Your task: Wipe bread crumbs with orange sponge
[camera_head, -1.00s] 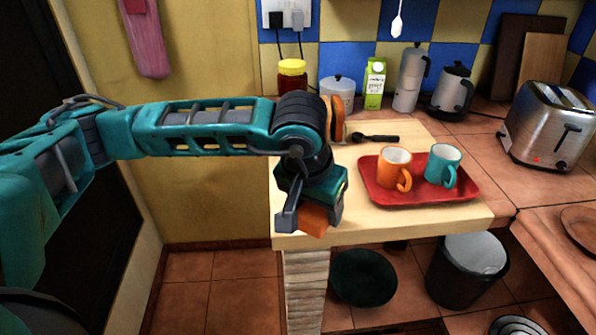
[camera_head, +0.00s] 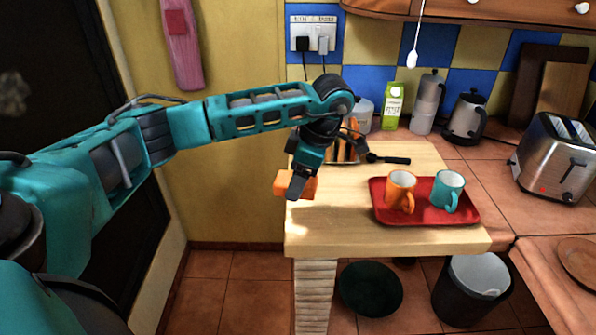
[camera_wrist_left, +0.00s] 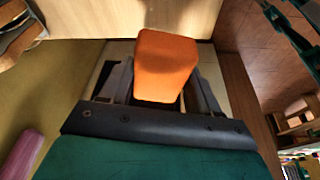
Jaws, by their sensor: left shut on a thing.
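My left gripper (camera_head: 299,187) is shut on the orange sponge (camera_head: 281,184) near the left edge of the wooden counter (camera_head: 345,225). The sponge also shows between the fingers in the left wrist view (camera_wrist_left: 165,62). In the head view the gripper hides part of the sponge. I cannot tell whether the sponge touches the counter. I make out no bread crumbs. My right gripper is not in view.
A red tray (camera_head: 430,216) holds an orange mug (camera_head: 399,191) and a teal mug (camera_head: 447,191). A toaster (camera_head: 552,155) stands at right. The counter's front left is clear.

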